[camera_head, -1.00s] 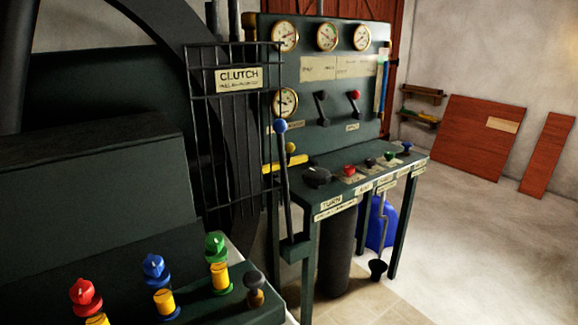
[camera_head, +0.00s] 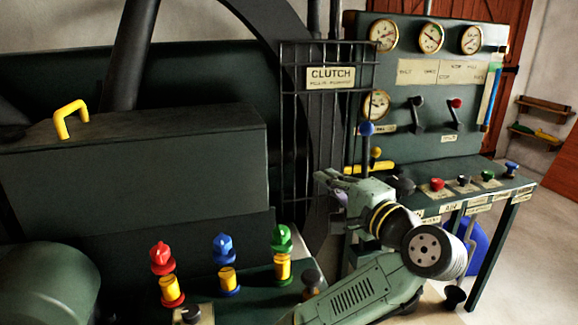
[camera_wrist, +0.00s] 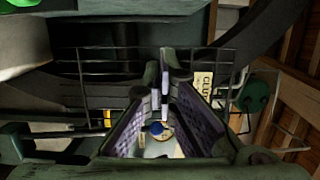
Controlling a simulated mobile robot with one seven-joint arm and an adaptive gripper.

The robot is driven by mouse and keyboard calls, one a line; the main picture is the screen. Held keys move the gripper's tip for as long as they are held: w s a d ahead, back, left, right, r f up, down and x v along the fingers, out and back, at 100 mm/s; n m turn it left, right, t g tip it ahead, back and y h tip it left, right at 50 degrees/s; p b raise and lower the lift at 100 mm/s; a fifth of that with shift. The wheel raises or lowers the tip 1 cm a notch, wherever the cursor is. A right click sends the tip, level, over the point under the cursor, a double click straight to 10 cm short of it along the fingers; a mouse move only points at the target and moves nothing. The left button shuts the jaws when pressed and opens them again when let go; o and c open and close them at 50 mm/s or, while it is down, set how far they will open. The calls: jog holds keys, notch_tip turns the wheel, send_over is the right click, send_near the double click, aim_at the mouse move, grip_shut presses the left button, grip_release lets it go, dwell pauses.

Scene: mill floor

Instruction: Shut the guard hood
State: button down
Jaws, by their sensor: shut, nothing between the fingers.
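A dark green box-shaped hood (camera_head: 140,170) with a yellow handle (camera_head: 71,118) on its top stands at the left in the head view. I take it to be the guard hood; how far it stands open or shut is unclear. My gripper (camera_head: 330,188) is right of the hood, clearly apart from its handle, in front of the clutch cage. In the wrist view my gripper (camera_wrist: 165,75) has its fingers together with nothing between them. I cannot make out the yellow handle in the wrist view.
Red, blue (camera_head: 223,248) and green valve knobs stand below the hood. The black cage with the CLUTCH sign (camera_head: 331,77) is behind my gripper. A blue-topped lever (camera_head: 366,129) and a gauge panel (camera_head: 440,95) are to the right. Open floor lies at far right.

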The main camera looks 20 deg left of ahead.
jog(key=w+a, duration=0.4)
jog(key=a, duration=0.6)
jog(key=shift+w+a+f, duration=0.15)
jog(key=shift+w+a, duration=0.05)
jog(key=shift+a, duration=0.1)
